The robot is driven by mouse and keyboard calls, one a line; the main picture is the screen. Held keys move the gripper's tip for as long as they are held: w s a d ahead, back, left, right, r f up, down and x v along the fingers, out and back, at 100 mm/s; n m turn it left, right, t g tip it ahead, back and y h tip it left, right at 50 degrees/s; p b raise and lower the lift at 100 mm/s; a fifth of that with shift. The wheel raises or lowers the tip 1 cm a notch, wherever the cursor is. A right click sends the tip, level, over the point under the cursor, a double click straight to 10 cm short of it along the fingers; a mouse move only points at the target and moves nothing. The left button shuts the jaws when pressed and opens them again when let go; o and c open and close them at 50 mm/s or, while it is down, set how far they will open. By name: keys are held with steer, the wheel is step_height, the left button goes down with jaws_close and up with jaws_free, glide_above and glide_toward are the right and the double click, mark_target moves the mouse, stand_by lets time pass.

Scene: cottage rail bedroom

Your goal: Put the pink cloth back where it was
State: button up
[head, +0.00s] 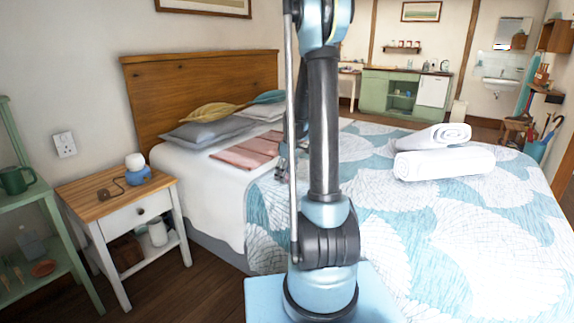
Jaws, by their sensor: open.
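The pink cloth (243,153) lies flat on the white part of the bed, in front of the pillows and left of my arm. Its right end runs close to my arm and is partly hidden. My gripper (283,166) shows only in part, behind my arm link, low over the bed beside the cloth's right end. It is open. I cannot tell whether its fingers touch the cloth.
The bed has a wooden headboard (205,82), grey pillows (205,133), a yellow cushion (212,112) and a blue patterned quilt (390,235). Rolled white towels (445,163) lie at right.

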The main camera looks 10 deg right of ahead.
mark_target(290, 174)
step_height(290, 174, up, 16)
steer(key=s+d, duration=0.1)
steer(key=d, duration=0.1)
steer(key=s+a+r+m, duration=0.2)
steer(key=s, duration=0.9)
steer(key=s+f+m, duration=0.3)
steer(key=s+f, duration=0.3)
steer(key=s, duration=0.6)
steer(key=s+f+m+t+h, duration=0.1)
steer(key=s+f+m, duration=0.3)
steer(key=s, duration=0.9)
step_height(290, 174, down, 3)
steer(key=shift+a+f, duration=0.15)
steer(key=shift+a, duration=0.1)
